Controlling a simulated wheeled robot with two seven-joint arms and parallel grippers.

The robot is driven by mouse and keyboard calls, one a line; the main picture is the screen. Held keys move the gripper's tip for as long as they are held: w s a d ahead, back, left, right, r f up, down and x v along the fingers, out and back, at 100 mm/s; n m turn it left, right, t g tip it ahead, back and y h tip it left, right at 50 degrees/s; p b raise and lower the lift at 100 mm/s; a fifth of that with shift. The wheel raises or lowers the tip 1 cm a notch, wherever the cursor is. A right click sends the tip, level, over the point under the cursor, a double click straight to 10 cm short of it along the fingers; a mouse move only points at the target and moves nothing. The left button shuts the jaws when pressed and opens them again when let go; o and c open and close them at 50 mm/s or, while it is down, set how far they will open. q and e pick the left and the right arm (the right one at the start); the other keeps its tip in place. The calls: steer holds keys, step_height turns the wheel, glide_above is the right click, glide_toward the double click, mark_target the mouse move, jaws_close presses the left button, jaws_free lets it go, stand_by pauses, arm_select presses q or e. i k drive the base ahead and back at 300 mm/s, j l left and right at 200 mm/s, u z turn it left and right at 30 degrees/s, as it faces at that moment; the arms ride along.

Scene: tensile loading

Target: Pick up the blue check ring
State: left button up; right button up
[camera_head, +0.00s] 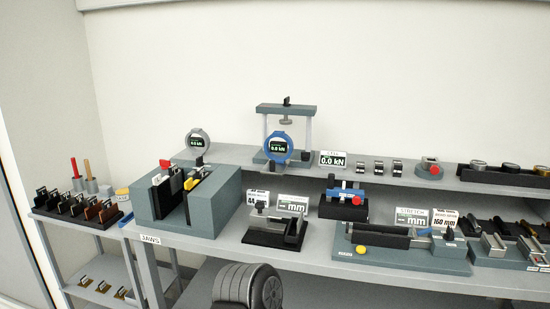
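The blue check ring (277,147) is a round blue ring with a dark, lit display showing 0.0 kN in its middle. It stands upright on the raised back shelf, at the front of a grey-green portal frame (287,109) with two light posts. I cannot tell whether the ring touches the frame. A similar grey ring (197,143) stands to its left, behind the large grey block. Neither of my grippers is in view.
A grey jaw block (227,194) stands front left of the ring. A white 0.0 kN sign (333,160) is just right of it, with small metal clamps and a red-button box (430,170) further right. Gauges and fixtures fill the lower bench (300,263). A side rack stands at left.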

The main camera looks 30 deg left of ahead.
mark_target(275, 146)
steer(key=i+j+z, duration=0.1)
steer(key=j+z, duration=0.2)
steer(key=j, duration=1.2)
steer(key=j+z, duration=0.3)
steer(key=j, duration=1.15)
steer(key=k, duration=0.05)
